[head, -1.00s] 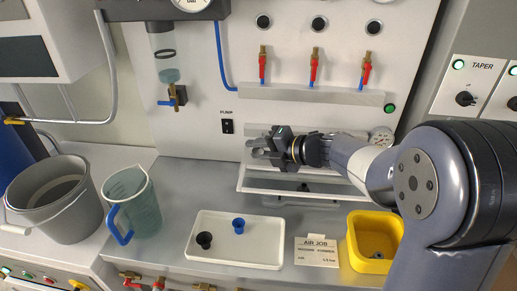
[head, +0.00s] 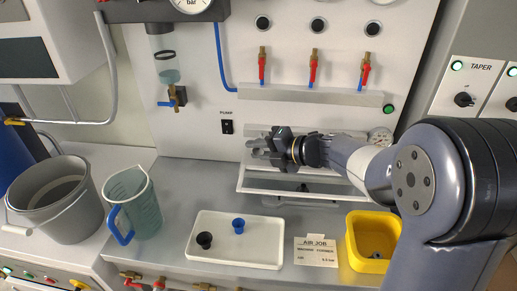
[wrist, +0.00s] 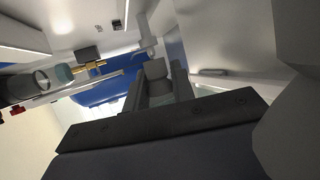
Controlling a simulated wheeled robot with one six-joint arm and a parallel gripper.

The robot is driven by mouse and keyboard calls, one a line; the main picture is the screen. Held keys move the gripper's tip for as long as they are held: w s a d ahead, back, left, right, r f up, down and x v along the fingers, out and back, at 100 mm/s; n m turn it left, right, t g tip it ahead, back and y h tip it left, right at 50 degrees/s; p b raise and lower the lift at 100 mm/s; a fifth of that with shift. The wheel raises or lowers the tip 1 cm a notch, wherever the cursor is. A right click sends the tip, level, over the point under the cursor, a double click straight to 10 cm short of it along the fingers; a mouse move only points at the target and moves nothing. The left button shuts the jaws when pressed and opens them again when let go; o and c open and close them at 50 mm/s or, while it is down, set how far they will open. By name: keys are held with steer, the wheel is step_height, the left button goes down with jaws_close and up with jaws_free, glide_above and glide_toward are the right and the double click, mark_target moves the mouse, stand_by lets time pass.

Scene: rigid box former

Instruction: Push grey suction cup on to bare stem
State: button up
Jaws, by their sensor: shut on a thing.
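My gripper (head: 258,149) is at the end of my arm in front of the white panel, at the left end of the pale framed fixture (head: 290,189). In the wrist view my gripper's fingers (wrist: 157,88) are closed on a small grey piece, the grey suction cup (wrist: 155,69); its shape is mostly hidden by the fingers. A small dark fitting (head: 303,187) shows low on the fixture. I cannot make out the bare stem; my gripper and arm cover part of the fixture.
A white tray (head: 258,257) on the bench holds a black cup (head: 204,240) and a blue cup (head: 238,226). A job card (head: 316,252) and a yellow bin (head: 371,264) stand to its right. A jug (head: 137,205) and a grey bucket (head: 62,215) stand left.

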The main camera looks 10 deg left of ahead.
steer(key=shift+w+p, duration=0.4)
steer(key=shift+w, duration=0.15)
stand_by(0.4)
steer(key=shift+o, duration=0.2)
steer(key=o, duration=1.1)
steer(key=shift+c, duration=0.2)
steer(key=shift+s, duration=0.1)
steer(key=shift+s+d+b, duration=0.2)
steer(key=shift+s+b, duration=0.35)
steer(key=shift+s, duration=3.4)
steer(key=shift+w, duration=0.1)
steer(key=shift+w+a+p, duration=0.15)
steer(key=shift+w+p, duration=0.25)
steer(key=shift+w, duration=2.85)
